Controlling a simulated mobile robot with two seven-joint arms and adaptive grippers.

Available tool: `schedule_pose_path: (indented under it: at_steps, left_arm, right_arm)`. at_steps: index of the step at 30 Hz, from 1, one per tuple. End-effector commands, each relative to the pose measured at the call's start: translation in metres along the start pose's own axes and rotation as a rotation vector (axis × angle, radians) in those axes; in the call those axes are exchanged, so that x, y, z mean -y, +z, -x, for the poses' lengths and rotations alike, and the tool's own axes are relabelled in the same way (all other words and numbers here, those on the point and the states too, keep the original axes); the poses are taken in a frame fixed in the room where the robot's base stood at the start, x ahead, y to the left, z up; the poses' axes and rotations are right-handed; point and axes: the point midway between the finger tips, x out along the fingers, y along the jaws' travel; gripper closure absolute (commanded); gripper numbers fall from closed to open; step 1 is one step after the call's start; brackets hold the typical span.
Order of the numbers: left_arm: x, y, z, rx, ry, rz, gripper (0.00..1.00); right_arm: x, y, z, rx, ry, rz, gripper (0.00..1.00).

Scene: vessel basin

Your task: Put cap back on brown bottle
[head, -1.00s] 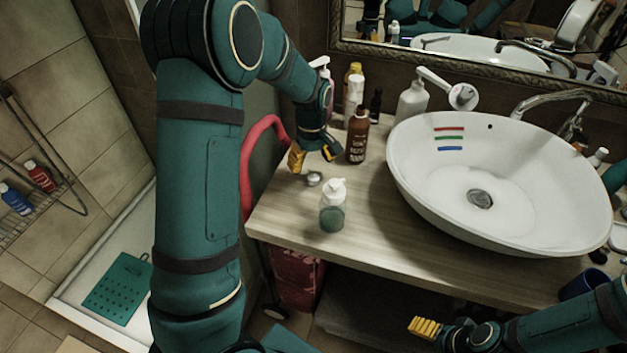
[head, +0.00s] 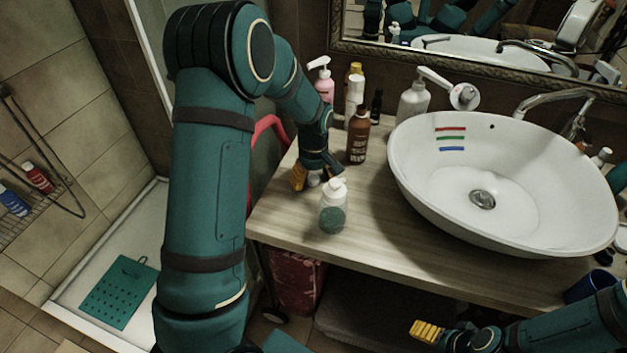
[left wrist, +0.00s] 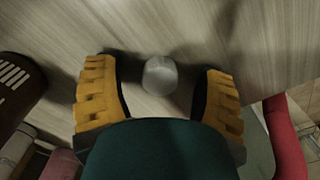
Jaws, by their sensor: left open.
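The brown bottle (head: 357,136) stands upright on the wooden counter, left of the basin. Its label side also shows at the left edge of the left wrist view (left wrist: 18,85). A silver-grey cap (left wrist: 160,75) lies on the counter; in the head view it (head: 314,179) is partly hidden by my gripper. My left gripper (left wrist: 160,100) is open, with its yellow-padded fingers on either side of the cap and not touching it. In the head view the left gripper (head: 317,178) is low over the counter. My right gripper (head: 427,331) is below the counter front, its finger opening unclear.
A clear pump bottle (head: 333,212) stands close in front of the left gripper. Several other bottles, including a pink pump bottle (head: 322,84) and a white one (head: 412,104), stand behind. The white basin (head: 430,185) fills the right side.

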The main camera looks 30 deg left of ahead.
Motion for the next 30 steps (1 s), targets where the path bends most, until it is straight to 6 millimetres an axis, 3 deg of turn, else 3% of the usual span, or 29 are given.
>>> schedule_pose_path:
  at_steps: [6, 9, 16, 30]
  left_arm:
    - [-0.0001, -0.0001, 0.0011, 0.000, 0.001, 0.000, 0.29]
    - [-0.0001, -0.0001, 0.0011, 0.000, 0.000, 0.000, 0.47]
    - [-0.0001, -0.0001, 0.0012, 0.000, 0.001, 0.000, 0.77]
    - [-0.0007, -0.0004, 0.0096, -0.002, 0.002, 0.000, 0.78]
  right_arm:
    - [0.0002, -0.0001, 0.0005, 0.000, 0.000, 0.000, 0.19]
    - [0.0002, -0.0001, 0.0005, 0.000, 0.000, 0.000, 0.19]
    - [0.0002, -0.0001, 0.0005, 0.000, 0.000, 0.000, 0.19]
    - [0.0011, 0.0000, 0.0028, 0.001, 0.000, 0.000, 0.19]
